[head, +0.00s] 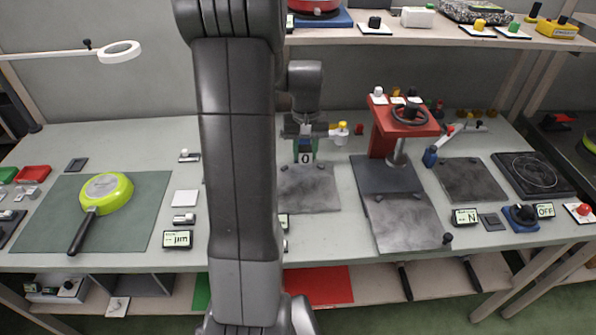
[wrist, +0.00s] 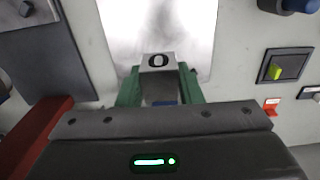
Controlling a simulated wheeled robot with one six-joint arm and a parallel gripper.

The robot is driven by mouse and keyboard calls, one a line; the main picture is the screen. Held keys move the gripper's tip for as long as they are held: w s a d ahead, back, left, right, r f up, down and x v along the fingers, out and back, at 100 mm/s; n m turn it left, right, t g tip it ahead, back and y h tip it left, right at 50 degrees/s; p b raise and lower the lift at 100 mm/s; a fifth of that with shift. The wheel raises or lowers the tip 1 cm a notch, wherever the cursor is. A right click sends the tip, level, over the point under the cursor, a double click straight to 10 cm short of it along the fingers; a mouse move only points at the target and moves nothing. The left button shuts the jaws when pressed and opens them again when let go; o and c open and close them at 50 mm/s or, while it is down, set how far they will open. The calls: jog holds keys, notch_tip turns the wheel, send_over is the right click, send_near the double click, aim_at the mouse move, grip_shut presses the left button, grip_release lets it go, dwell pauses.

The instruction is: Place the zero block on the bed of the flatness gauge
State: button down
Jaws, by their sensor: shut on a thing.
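The zero block (head: 305,157) is a small light block marked "0". My gripper (head: 305,150) is shut on it, with a green finger on each side. The wrist view also shows the block (wrist: 158,62) between the green fingers of my gripper (wrist: 158,76). A grey mottled plate (head: 310,196) lies below and in front of the block in the head view; it may be the bed of the flatness gauge, but I cannot tell for sure. I cannot tell whether the block touches it. My arm hides part of the bench left of the plate.
A red press (head: 405,125) with a handwheel stands right of the plate, with another mottled plate (head: 402,222) before it. A green pan (head: 107,192) lies on a mat (head: 145,205) at left. A "µm" display (head: 178,240) stands near the front edge. A shelf (head: 430,37) runs above.

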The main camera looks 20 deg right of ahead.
aim_at(304, 186)
notch_tip(304, 186, down, 10)
jog(key=shift+r+p, duration=0.1)
jog(key=shift+p, duration=0.25)
jog(key=c, duration=1)
grip_release()
notch_tip(304, 186, up, 12)
